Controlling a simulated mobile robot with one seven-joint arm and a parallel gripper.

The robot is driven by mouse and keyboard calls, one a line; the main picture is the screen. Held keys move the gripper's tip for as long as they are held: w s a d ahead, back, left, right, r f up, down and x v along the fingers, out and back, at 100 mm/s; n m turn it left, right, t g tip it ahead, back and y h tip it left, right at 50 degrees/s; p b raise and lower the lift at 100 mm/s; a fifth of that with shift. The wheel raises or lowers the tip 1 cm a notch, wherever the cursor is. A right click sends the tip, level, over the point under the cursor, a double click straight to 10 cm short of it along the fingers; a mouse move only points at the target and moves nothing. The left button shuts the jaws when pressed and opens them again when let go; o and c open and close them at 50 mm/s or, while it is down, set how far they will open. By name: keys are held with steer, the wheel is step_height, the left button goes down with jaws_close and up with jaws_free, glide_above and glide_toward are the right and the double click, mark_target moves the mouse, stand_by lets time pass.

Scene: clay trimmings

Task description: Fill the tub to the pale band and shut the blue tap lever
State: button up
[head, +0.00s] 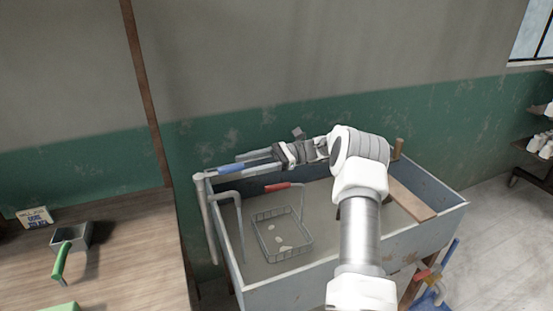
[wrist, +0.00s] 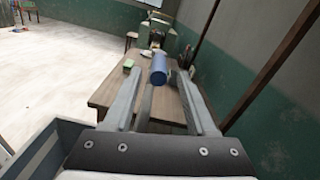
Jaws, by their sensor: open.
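The grey-blue tub (head: 328,277) stands against the wall in the head view, with beige-grey contents inside. My gripper (head: 240,162) reaches left over the tub's back side. In the wrist view my open gripper (wrist: 159,74) has one finger on each side of the lever, with gaps visible. The fingers partly overlap the lever in the head view.
A wire basket (head: 258,243) with a red handle and pale scraps sits in the tub. A wooden board (head: 412,203) crosses its right end. A wooden table (head: 130,265) with a green-handled scoop (head: 60,262) stands left. Bare floor lies right.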

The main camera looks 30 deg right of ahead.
steer(key=d, duration=0.9)
steer(key=shift+s+d, duration=0.15)
steer(key=shift+s, duration=0.15)
steer(key=a+r+n+h, duration=0.1)
steer(key=a+r, duration=0.1)
steer(key=a, duration=0.1)
steer(key=a+r+n+g+h, duration=0.1)
steer(key=a+r, duration=0.1)
steer(key=a, duration=0.2)
steer(key=a+r+g+h, duration=0.1)
steer(key=a+r+h, duration=0.1)
steer(key=a, duration=0.2)
steer(key=shift+r+n, duration=0.1)
steer(key=shift+n, duration=0.3)
steer(key=s+a+r+n+h, duration=0.35)
steer(key=s+a+h, duration=0.2)
steer(key=a, duration=0.35)
steer(key=s+a+r+n+t+h, duration=0.25)
steer(key=s+n+h, duration=0.3)
steer(key=s, duration=0.85)
steer(key=s+d+f+n+t+h, duration=0.2)
steer(key=s+f+n+t+h, duration=0.1)
steer(key=s, duration=1)
steer(key=shift+d+n+t, duration=0.15)
steer(key=shift+n+t, duration=0.3)
steer(key=shift+n, duration=0.45)
stand_by(0.8)
